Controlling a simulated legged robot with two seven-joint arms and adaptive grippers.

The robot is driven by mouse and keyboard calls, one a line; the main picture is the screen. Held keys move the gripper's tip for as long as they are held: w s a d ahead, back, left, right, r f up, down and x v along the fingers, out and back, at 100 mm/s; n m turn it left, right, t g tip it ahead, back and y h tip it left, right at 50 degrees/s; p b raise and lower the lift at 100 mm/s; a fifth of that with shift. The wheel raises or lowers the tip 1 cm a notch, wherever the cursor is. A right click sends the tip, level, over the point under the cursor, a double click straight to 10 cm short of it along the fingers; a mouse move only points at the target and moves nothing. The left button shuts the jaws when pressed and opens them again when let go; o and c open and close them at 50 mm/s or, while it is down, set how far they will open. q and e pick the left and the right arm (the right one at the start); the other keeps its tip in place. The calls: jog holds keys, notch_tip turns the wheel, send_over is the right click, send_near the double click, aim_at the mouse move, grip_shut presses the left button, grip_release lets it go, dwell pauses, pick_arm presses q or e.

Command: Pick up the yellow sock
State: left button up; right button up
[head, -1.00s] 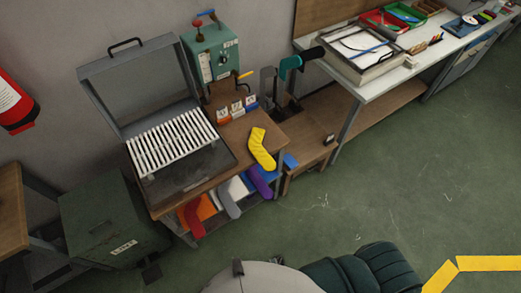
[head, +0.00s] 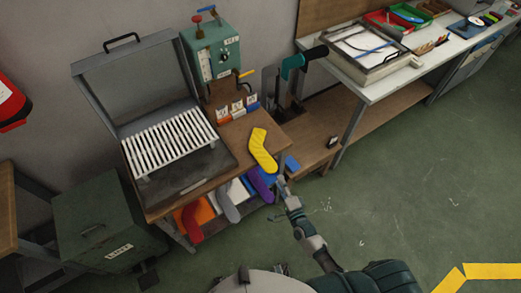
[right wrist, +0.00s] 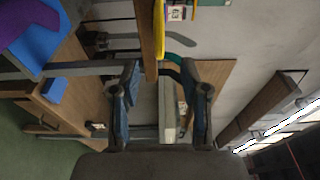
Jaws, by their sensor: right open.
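The yellow sock (head: 262,150) lies flat near the right front corner of the wooden bench top (head: 212,181), its toe end close to the edge. In the right wrist view a thin yellow strip (right wrist: 160,32), seen edge-on beside the board's edge, appears to be the sock. My right gripper (head: 281,184) is just in front of that corner, apart from the sock and seemingly lower than the bench top. In the right wrist view my right gripper (right wrist: 165,92) has its two fingers spread with nothing held between them. My left gripper is not in view.
An open grey box with white slats (head: 170,140) stands on the bench's left. Red, grey and purple socks (head: 262,184) hang at the shelf below. A teal-handled lever (head: 293,64) stands behind, right. Green floor (head: 400,200) is clear at the right.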

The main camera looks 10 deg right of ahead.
aim_at(271, 163)
jog(key=w, duration=0.3)
jog(key=w+a, duration=0.1)
jog(key=w, duration=0.6)
jog(key=shift+a+f, duration=0.1)
jog(key=shift+a, duration=0.25)
grip_shut()
